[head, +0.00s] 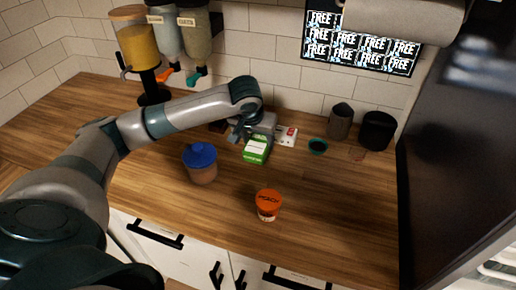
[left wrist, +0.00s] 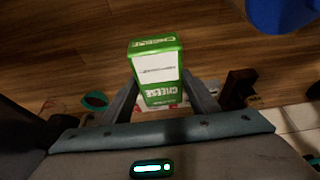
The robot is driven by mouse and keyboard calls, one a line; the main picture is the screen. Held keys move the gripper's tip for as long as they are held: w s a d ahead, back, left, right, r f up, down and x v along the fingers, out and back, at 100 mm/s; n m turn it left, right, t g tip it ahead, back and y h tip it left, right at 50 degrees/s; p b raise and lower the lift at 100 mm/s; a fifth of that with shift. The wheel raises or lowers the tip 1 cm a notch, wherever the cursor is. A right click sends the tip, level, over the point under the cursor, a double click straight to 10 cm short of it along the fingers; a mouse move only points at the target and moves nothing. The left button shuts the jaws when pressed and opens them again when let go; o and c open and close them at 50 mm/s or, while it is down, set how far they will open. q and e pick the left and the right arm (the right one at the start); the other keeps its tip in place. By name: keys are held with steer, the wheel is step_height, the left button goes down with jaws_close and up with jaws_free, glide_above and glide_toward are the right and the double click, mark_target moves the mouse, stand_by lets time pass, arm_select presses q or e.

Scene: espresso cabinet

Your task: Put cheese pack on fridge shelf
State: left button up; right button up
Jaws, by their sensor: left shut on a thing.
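The cheese pack is a green box with a white label (head: 256,150), near the middle of the wooden counter in the head view. It also shows in the left wrist view (left wrist: 157,72), with "CHEESE" printed on it. My left gripper (head: 248,138) reaches down over it and is shut on it, one finger on each side in the wrist view. I cannot tell whether the pack still touches the counter. The fridge (head: 496,262) is at the right edge, with a pale shelf partly visible. My right gripper is out of view.
A blue-lidded jar (head: 201,163) stands left of the pack, and an orange-lidded tub (head: 268,204) stands in front. The right front counter is clear.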

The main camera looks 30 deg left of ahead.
arm_select(q)
steer(key=shift+f, duration=0.1)
step_height(320, 180, down, 3)
steer(key=shift+r+p, duration=0.2)
steer(key=shift+p, duration=0.5)
steer(key=shift+f, duration=0.6)
steer(key=shift+f, duration=0.1)
steer(key=o, duration=1.2)
